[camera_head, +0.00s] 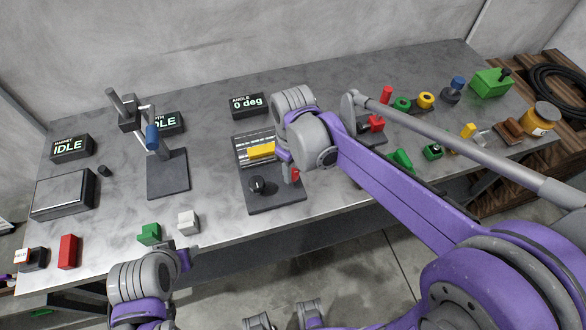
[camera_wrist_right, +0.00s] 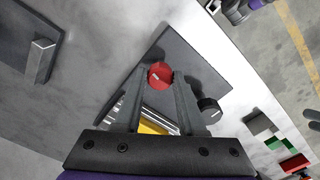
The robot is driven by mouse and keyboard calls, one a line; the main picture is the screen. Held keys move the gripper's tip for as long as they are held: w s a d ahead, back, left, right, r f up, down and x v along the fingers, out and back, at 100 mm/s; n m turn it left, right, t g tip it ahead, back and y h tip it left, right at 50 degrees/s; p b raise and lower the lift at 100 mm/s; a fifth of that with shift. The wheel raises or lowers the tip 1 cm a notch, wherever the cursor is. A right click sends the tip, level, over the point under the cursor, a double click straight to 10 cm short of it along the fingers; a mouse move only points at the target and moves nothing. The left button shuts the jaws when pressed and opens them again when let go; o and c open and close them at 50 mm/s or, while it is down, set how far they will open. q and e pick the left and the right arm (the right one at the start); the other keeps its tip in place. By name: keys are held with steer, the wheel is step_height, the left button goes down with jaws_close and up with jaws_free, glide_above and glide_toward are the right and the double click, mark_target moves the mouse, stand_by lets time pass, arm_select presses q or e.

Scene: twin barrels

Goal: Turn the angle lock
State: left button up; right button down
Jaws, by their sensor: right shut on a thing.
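The angle fixture has a dark base plate (camera_head: 278,203), a yellow block (camera_head: 262,151) over a striped scale, and a black knob (camera_head: 257,184). The angle display (camera_head: 249,105) reads 0 deg. My left gripper (camera_head: 186,258) is low at the front edge, its jaws unclear.
A stand with a blue handle (camera_head: 152,138) is left of the fixture. Green (camera_head: 149,234) and white (camera_head: 188,222) blocks lie near the front edge, close to my left gripper. Several small coloured parts and a green box (camera_head: 491,82) are at the right.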

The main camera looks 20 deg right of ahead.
mark_target(293, 172)
steer(key=shift+n, duration=1)
steer(key=shift+c, duration=2.4)
jaws_free()
step_height(293, 172, up, 11)
steer(key=shift+p, duration=0.3)
steer(key=shift+f, duration=0.1)
